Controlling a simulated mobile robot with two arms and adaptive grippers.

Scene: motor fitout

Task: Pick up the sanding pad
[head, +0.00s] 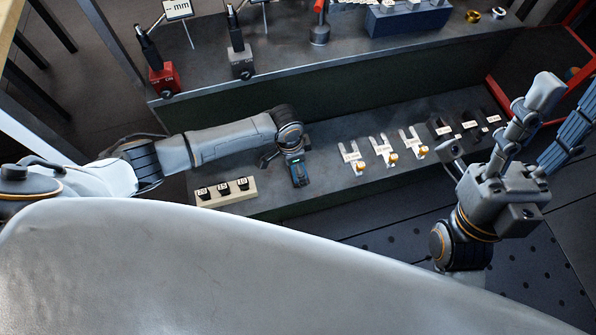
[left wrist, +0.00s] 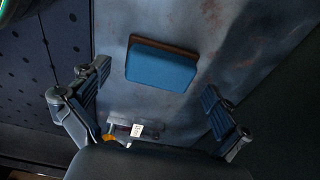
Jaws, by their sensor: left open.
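The sanding pad (left wrist: 162,68) shows in the left wrist view as a blue block with a brown edge. It lies flat on the grey, stained worktop. My left gripper (left wrist: 156,80) is open, with one finger on each side of the pad and a gap to both; neither touches it. In the head view my left gripper (head: 284,160) is over the front shelf, and I cannot make out the pad there.
Labelled fork-shaped parts (head: 382,150) stand right of my left gripper; one tagged part (left wrist: 137,130) shows in the wrist view. A numbered block (head: 225,193) lies to the left. The raised back bench (head: 300,75) holds a red-based stand (head: 164,78) and other tools.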

